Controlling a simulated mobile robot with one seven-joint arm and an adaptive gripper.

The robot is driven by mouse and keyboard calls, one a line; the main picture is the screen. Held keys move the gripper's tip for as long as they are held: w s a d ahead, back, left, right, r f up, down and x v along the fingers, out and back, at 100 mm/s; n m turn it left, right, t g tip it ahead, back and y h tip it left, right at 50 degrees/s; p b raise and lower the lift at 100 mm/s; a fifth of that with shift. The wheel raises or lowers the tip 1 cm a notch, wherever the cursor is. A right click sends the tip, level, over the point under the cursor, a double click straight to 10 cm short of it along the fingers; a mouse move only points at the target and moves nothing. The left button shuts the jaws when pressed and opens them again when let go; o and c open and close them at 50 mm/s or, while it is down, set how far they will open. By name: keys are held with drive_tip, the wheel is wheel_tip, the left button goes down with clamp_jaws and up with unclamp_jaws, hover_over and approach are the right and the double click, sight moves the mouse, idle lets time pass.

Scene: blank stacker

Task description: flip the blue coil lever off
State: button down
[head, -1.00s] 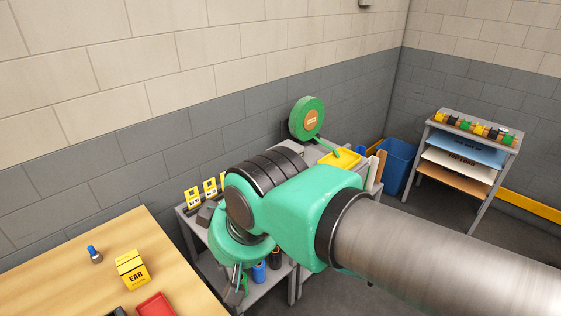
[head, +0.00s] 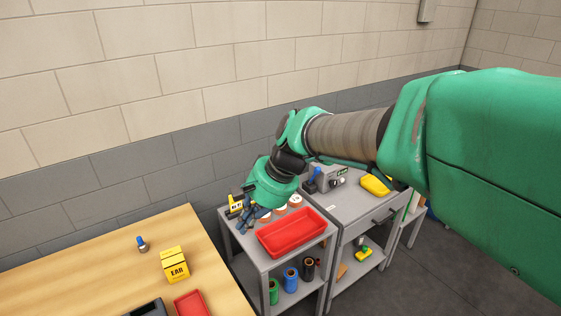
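My gripper (head: 252,217) points down over the left side of the grey cart (head: 262,265). Its fingers are small, dark and partly hidden, so I cannot tell whether they are open. Next to it is a yellow label (head: 236,206) with blue and dark parts close by; some of these may belong to my gripper. A grey device on the cabinet to the right has an upright blue part (head: 317,173). I cannot tell which blue part is the coil lever or how it is set.
A red tray (head: 290,235) and several small round items lie on the cart. Coloured rolls, one blue (head: 291,279), stand below. The wooden table (head: 100,270) at left holds a yellow box (head: 175,263).

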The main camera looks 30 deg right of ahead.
drive_tip(key=w+d+f+m+t+y+p, duration=0.2)
drive_tip(key=w+d+f+m, duration=0.3)
drive_tip(key=w+d, duration=0.55)
drive_tip(key=w+d+f+m+t+y+p, duration=0.1)
drive_tip(key=w+d+f+m+t+p, duration=0.15)
drive_tip(key=w+d+m, duration=0.75)
drive_tip(key=s+d+f+m+t+h, duration=0.1)
drive_tip(key=d+f, duration=0.4)
drive_tip(key=d, duration=0.7)
drive_tip(key=s+d+f+m+t+h+p, duration=0.1)
drive_tip(key=s+d+f+m+t+h, duration=0.1)
drive_tip(key=d+f+m, duration=0.4)
drive_tip(key=s+d+f+m+t+h+p, duration=0.1)
drive_tip(key=d+f, duration=0.4)
drive_tip(key=d, duration=1.2)
drive_tip(key=s+m+t+h, duration=0.1)
drive_tip(key=s+m+t, duration=0.1)
drive_tip(key=shift+d+f+m, duration=0.25)
drive_tip(key=shift+d+m, duration=0.05)
drive_tip(key=shift+w, duration=0.1)
drive_tip(key=b, duration=0.1)
approach(314, 175)
wheel_tip(314, 175, down, 3)
drive_tip(key=d, duration=0.1)
drive_tip(key=w+r, duration=0.2)
drive_tip(key=w, duration=0.1)
drive_tip(key=shift+a+b, duration=0.2)
drive_tip(key=shift+b, duration=0.1)
